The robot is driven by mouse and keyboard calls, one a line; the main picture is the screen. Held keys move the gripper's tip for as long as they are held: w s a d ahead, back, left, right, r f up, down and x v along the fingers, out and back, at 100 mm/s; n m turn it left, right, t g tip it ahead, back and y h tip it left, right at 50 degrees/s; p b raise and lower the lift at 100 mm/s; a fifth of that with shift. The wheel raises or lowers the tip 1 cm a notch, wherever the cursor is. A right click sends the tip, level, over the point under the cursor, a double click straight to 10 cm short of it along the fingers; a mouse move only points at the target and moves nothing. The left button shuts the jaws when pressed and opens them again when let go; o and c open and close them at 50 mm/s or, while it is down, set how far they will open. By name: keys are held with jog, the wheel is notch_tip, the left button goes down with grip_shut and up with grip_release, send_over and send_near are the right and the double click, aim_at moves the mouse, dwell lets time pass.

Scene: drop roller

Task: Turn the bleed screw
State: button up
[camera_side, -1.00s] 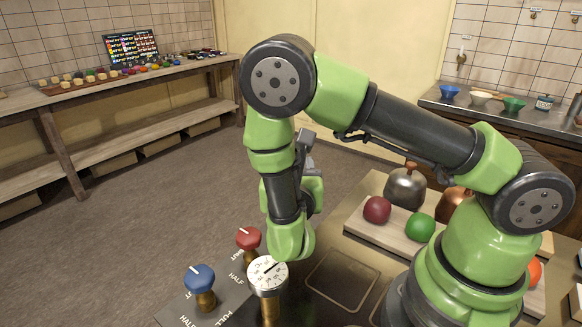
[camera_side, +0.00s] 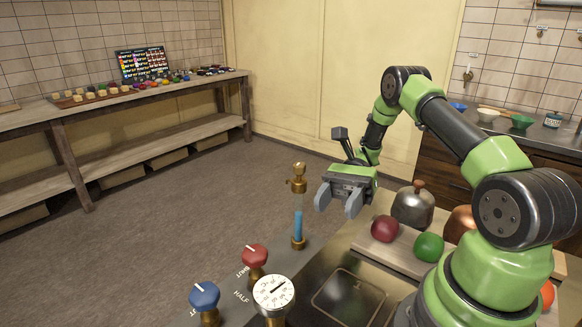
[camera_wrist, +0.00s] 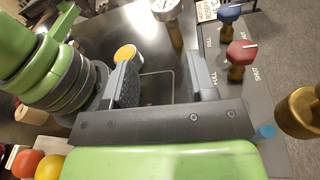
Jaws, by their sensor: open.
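A brass fitting (camera_side: 298,178) with a small side piece stands above a blue column (camera_side: 298,227) set in a brass base. The stretch between them looks clear. I take the bleed screw to be on this brass fitting, but cannot make out a separate screw. In the wrist view, brass (camera_wrist: 300,113) shows at the right edge, with a bit of blue (camera_wrist: 265,132) beside it. My gripper (camera_side: 338,201) is open and empty, just right of the brass fitting and apart from it. Its fingers (camera_wrist: 162,68) show nothing held between them.
A red knob (camera_side: 255,255), a blue knob (camera_side: 204,296) and a round white gauge (camera_side: 273,291) stand in front. A board (camera_side: 388,258) with red and green balls and a metal kettle (camera_side: 413,206) lie to the right. A dark panel (camera_side: 347,292) is clear.

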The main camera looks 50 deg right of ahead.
aim_at(299, 172)
jog(key=w+d+r+m+t+h, duration=0.1)
jog(key=w+d+r+m+t, duration=0.2)
jog(key=w+d+m+t, duration=0.55)
jog(key=w+a+n+t, duration=0.2)
jog(key=w+a+t, duration=0.1)
jog(key=a, duration=0.4)
jog(key=shift+w, duration=0.1)
jog(key=c, duration=0.9)
jog(key=shift+n, duration=0.25)
